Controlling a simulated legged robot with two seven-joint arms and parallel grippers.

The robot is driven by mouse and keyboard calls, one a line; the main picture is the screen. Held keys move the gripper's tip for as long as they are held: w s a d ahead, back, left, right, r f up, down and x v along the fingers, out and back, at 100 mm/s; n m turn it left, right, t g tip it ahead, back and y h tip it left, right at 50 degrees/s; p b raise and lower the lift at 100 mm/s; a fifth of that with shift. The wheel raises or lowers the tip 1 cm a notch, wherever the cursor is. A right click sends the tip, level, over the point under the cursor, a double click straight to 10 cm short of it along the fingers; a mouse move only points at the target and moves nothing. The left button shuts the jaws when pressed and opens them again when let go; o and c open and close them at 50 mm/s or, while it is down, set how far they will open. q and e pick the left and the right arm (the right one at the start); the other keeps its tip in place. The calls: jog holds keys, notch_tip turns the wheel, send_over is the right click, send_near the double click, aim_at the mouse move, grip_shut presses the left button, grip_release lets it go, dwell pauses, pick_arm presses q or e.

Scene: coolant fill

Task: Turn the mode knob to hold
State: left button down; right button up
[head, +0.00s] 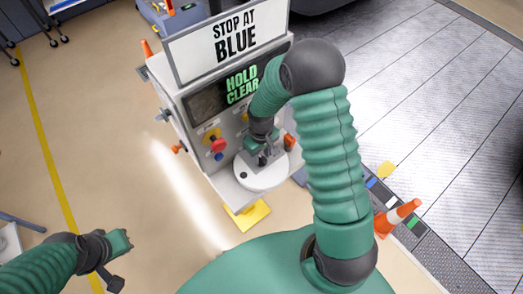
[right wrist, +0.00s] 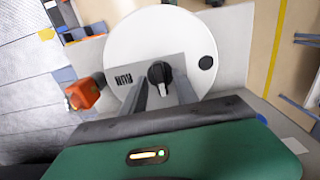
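The mode knob (right wrist: 160,73) is a black knob with a pale pointer mark, on a grey plate with dark lettering (right wrist: 125,79) on a round white disc (right wrist: 185,35). My right gripper (right wrist: 160,86) is open, with one finger on each side of the knob. I cannot tell if the fingers touch it. In the head view my right gripper (head: 262,158) is over the white disc (head: 265,180) and hides the knob. The machine's display (head: 242,84) reads "HOLD CLEAR" in green. My left gripper (head: 117,252) is low at the left, away from the machine; its opening is unclear.
A "STOP AT BLUE" sign (head: 232,38) tops the machine. A red and blue control (head: 215,146) is on its front. An orange part (right wrist: 85,93) sits beside the disc.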

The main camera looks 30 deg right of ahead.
notch_tip(320, 180, up, 17)
jog(key=b, duration=0.2)
jog(key=shift+f, duration=0.2)
jog(key=shift+s, duration=0.1)
jog(key=s+a+f+t+b, duration=0.1)
jog(key=s+a+f+b, duration=0.2)
jog(key=f, duration=0.3)
jog(key=s+a+f+m+t+b, duration=0.1)
jog(key=s+a+f+b, duration=0.3)
jog(key=s+f, duration=0.2)
jog(key=shift+a+f+t, duration=0.3)
jog(key=shift+a+f, duration=0.1)
jog(key=shift+s, duration=0.1)
jog(key=shift+a, duration=0.1)
